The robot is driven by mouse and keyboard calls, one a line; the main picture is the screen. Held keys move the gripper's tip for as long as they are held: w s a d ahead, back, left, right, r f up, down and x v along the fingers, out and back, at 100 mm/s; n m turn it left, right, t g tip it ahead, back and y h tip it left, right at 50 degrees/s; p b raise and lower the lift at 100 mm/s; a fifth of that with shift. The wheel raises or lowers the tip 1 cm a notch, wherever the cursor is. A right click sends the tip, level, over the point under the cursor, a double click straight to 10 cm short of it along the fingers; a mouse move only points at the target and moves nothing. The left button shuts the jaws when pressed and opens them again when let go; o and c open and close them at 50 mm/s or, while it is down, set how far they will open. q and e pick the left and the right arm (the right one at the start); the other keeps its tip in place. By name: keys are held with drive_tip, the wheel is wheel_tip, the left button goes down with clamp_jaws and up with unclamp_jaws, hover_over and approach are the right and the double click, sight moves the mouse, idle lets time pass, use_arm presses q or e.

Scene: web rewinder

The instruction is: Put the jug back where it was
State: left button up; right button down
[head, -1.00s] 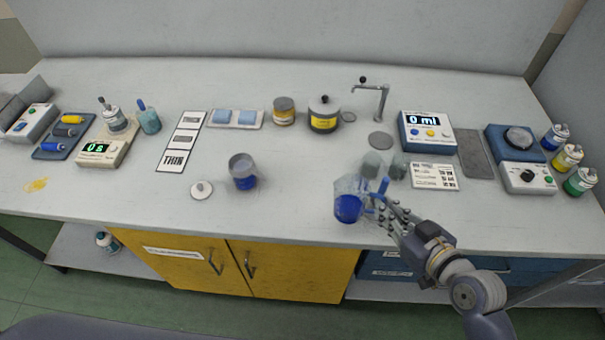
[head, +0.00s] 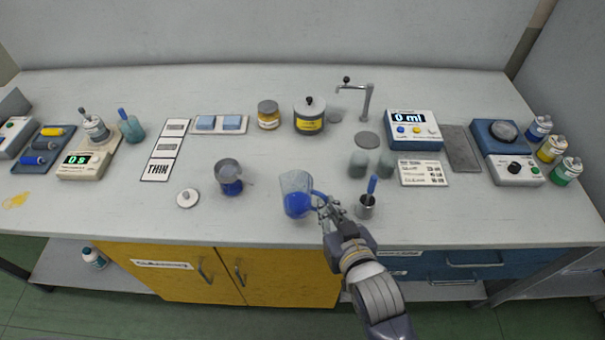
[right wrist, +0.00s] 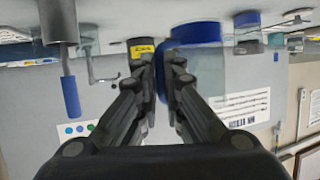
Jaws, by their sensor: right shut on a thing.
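The jug (head: 297,197) is a clear vessel with blue liquid, near the front middle of the bench in the head view. My right gripper (head: 324,207) is shut on its handle side, from the right. The jug leans a little to the left; I cannot tell whether its base touches the bench. In the right wrist view, a large blue and clear body, likely the jug (right wrist: 196,50), shows beyond the fingers (right wrist: 162,82). My left gripper is not in view.
A cup with blue content (head: 230,180) stands left of the jug, with a white lid (head: 187,198) beside it. A metal pot with a blue-handled tool (head: 366,207) stands just right of my gripper. Two grey-green beakers (head: 358,165) stand behind. A round grey disc (head: 367,140) lies under the tap (head: 367,102).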

drive_tip(key=shift+w+d+r+p+x, duration=0.15)
drive_tip(key=shift+p+x, duration=0.25)
drive_tip(key=shift+x, duration=2.1)
drive_tip(key=shift+w+d+r+p+x, duration=0.1)
drive_tip(key=shift+d+p+x, duration=0.25)
drive_tip(key=shift+x, duration=2.1)
drive_tip(key=shift+w+d+r+p+x, duration=0.15)
drive_tip(key=shift+p+x, duration=0.3)
drive_tip(key=shift+x, duration=2.05)
drive_tip(key=c, duration=1.7)
unclamp_jaws()
drive_tip(key=shift+s+f, duration=0.1)
drive_tip(key=v, duration=1.2)
drive_tip(key=shift+a, duration=0.1)
